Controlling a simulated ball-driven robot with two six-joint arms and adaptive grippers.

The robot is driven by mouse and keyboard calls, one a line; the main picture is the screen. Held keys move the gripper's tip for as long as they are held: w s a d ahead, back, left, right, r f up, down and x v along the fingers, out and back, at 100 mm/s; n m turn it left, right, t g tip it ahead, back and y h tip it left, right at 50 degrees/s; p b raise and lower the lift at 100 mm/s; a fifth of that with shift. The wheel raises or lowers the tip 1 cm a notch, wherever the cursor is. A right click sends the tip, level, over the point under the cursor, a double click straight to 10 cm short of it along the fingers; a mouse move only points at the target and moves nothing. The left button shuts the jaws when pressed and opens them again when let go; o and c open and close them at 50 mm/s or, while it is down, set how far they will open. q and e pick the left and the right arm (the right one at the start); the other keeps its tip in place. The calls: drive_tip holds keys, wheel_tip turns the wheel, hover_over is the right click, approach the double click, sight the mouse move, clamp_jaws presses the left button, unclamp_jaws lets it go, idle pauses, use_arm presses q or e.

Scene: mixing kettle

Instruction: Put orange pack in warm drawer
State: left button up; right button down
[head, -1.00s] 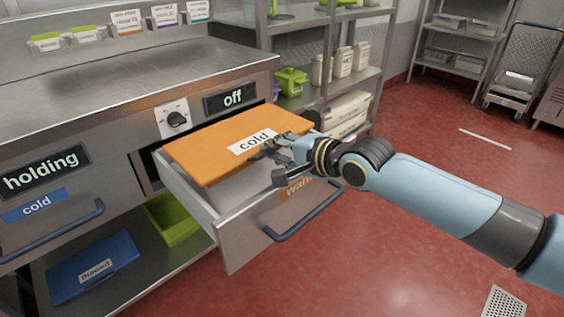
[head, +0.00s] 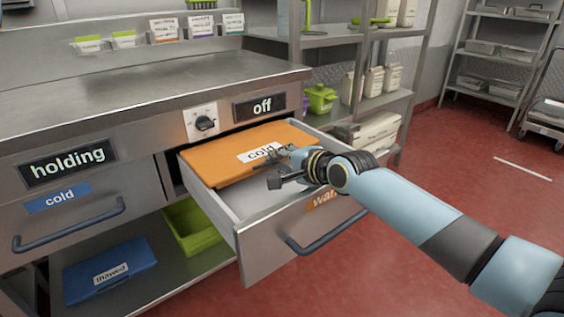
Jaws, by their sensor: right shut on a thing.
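The orange pack (head: 222,162), a flat slab with a white "cold" label, is at the back part of the pulled-out warm drawer (head: 272,250). It lies within the drawer's side walls, its rear close to the cabinet front. I cannot tell whether it touches the drawer floor. My right gripper (head: 270,170) is over the drawer and shut on the pack's front edge, partly covering the label. The drawer's orange "warm" label (head: 324,202) is partly hidden by my arm. My left gripper is not in view.
A knob (head: 204,123) and an "off" display (head: 260,107) are above the drawer. The "cold" drawer (head: 75,205) at left is shut. A blue "thawed" pack (head: 110,272) and a green bin (head: 192,232) are on the lower shelf. Red floor at right is open.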

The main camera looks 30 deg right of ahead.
drive_tip(key=shift+w+r, duration=0.1)
drive_tip(key=shift+r, duration=0.1)
drive_tip(key=shift+f, duration=0.15)
drive_tip(key=c, duration=1.7)
unclamp_jaws()
drive_tip(key=shift+f, duration=0.2)
drive_tip(key=shift+r, duration=0.1)
drive_tip(key=shift+s+r, duration=0.2)
drive_tip(key=shift+r, duration=0.05)
drive_tip(key=p+v, duration=0.5)
drive_tip(key=v, duration=0.6)
drive_tip(key=shift+s+r, duration=0.1)
drive_tip(key=shift+s, duration=0.25)
